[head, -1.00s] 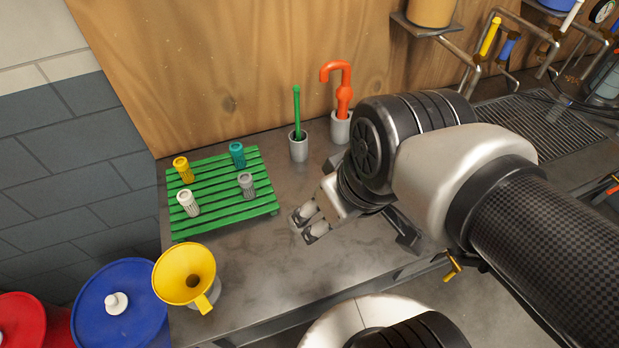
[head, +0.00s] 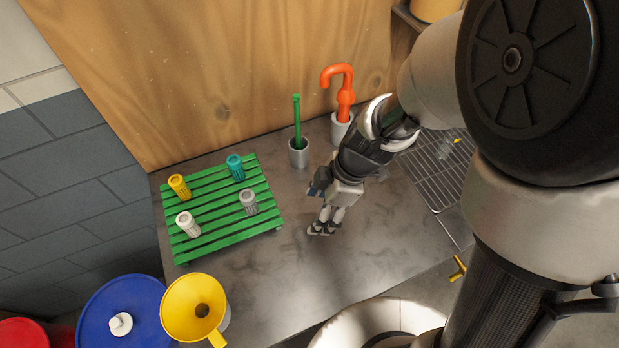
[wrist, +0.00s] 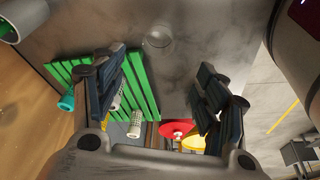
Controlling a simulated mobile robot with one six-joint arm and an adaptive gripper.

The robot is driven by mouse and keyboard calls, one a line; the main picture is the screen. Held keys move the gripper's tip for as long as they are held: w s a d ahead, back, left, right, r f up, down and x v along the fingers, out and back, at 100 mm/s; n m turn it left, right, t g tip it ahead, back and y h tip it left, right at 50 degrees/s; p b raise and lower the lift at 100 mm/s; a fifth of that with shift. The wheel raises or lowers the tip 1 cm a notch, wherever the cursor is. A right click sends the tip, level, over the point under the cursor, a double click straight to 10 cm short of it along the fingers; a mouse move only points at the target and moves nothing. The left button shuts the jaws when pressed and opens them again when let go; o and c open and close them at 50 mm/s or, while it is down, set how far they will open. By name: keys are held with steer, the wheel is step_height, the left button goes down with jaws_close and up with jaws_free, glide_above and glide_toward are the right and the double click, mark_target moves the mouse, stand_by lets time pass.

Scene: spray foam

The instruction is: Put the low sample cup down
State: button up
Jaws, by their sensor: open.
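A small, low, clear round cup (wrist: 158,37) stands on the grey bench in the wrist view, apart from my fingers and beyond their tips. It looks empty. In the head view my wrist hides most of that part of the bench, so I cannot clearly make the cup out there. My gripper (head: 324,228) is low over the bench, right of the green slatted rack (head: 270,222). In the wrist view its two dark fingers (wrist: 160,80) are spread with nothing between them.
Several ribbed vials, one yellow (head: 179,187), stand on the rack. Grey holders with a green stick (head: 298,125) and an orange hooked tool (head: 345,98) stand behind. A yellow funnel (head: 180,310) is front left. A wire grate (head: 425,180) lies right. The bench front is clear.

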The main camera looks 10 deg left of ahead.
steer(key=b, duration=0.4)
glide_toward(303, 231)
steer(key=a+f, duration=0.1)
steer(key=s+f, duration=0.1)
steer(key=f, duration=0.1)
steer(key=s+a+f, duration=0.1)
steer(key=shift+s+a+f, duration=0.25)
steer(key=shift+a+f, duration=0.05)
steer(key=shift+f, duration=0.1)
steer(key=shift+c, duration=0.3)
steer(key=c, duration=0.9)
steer(key=shift+r, duration=0.15)
steer(key=shift+c, duration=0.2)
